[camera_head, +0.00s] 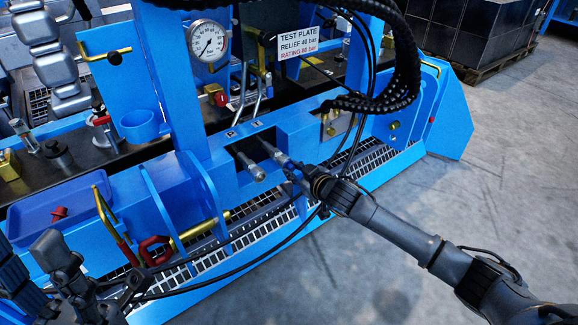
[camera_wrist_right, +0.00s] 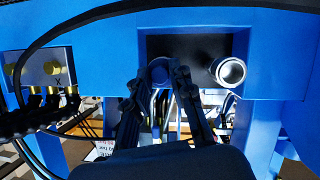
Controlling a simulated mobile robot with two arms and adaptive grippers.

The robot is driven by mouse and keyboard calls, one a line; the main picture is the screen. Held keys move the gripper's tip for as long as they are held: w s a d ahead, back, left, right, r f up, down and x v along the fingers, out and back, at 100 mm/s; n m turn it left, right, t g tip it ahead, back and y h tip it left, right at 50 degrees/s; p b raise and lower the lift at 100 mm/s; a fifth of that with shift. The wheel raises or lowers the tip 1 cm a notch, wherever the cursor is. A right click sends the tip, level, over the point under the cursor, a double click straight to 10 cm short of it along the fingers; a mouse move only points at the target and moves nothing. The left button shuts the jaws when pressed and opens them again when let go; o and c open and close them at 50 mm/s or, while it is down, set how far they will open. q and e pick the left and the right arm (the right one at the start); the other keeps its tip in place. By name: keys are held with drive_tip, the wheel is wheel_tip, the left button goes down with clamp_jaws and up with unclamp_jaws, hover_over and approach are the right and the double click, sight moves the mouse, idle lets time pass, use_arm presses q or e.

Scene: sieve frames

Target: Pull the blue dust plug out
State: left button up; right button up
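The blue dust plug (camera_wrist_right: 160,71) shows as a small round blue end in the right wrist view, in front of a dark recess. My right gripper (camera_wrist_right: 161,80) has one finger on each side of it, very close. Whether the fingers press on it cannot be told. In the head view my right gripper (camera_head: 291,170) reaches in from the right to the right-hand coupling (camera_head: 273,152), and the plug is hidden there. A bare metal coupling (camera_head: 252,167) sticks out beside it. My left gripper (camera_head: 78,285) is at the lower left, apart from the couplings; its opening is unclear.
A blue tray (camera_head: 60,208) holds a small red piece (camera_head: 59,213). A pressure gauge (camera_head: 207,41) and a test plate sign (camera_head: 298,42) stand above the bench. Black hoses (camera_head: 385,95) hang close above my right gripper. Open grey floor (camera_head: 400,220) lies at the right.

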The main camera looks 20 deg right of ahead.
clamp_jaws()
drive_tip(key=shift+s+d+p, duration=0.35)
drive_tip(key=shift+s+p, duration=0.4)
drive_tip(key=shift+s, duration=0.15)
drive_tip(key=shift+s+d+p, duration=0.3)
drive_tip(key=shift+s+p, duration=0.3)
drive_tip(key=shift+s, duration=0.2)
